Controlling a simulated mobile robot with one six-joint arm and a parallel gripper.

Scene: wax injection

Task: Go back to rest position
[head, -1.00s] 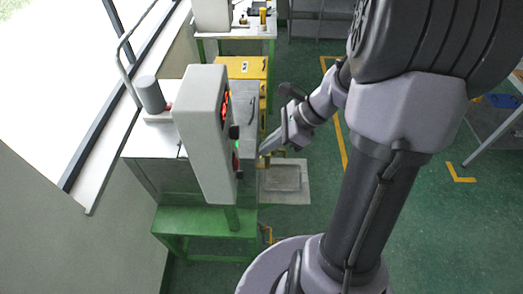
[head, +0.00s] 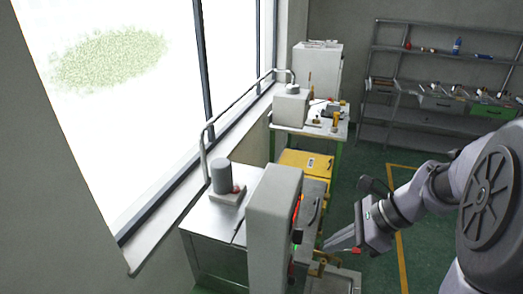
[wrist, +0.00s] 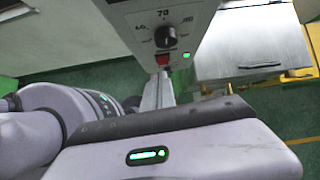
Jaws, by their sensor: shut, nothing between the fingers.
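My gripper (head: 328,248) is at the lower right of the middle in the head view, pointing left toward the wax injection machine (head: 270,225). It is shut with nothing in it. In the wrist view my gripper's fingers (wrist: 157,92) reach up toward the machine's front panel (wrist: 190,15), close to its red switch (wrist: 163,59). A black dial (wrist: 165,37) and a lit green light (wrist: 186,55) are beside the switch. I cannot tell whether the fingertips touch the panel. My arm fills the right side of the head view.
A steel worktop (head: 215,222) stands left of the machine, along the window. A yellow cabinet (head: 305,163) and a bench (head: 310,127) lie behind it. A grey tray (head: 335,281) is below my gripper. Shelves (head: 425,125) stand at the back right. Green floor is open between.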

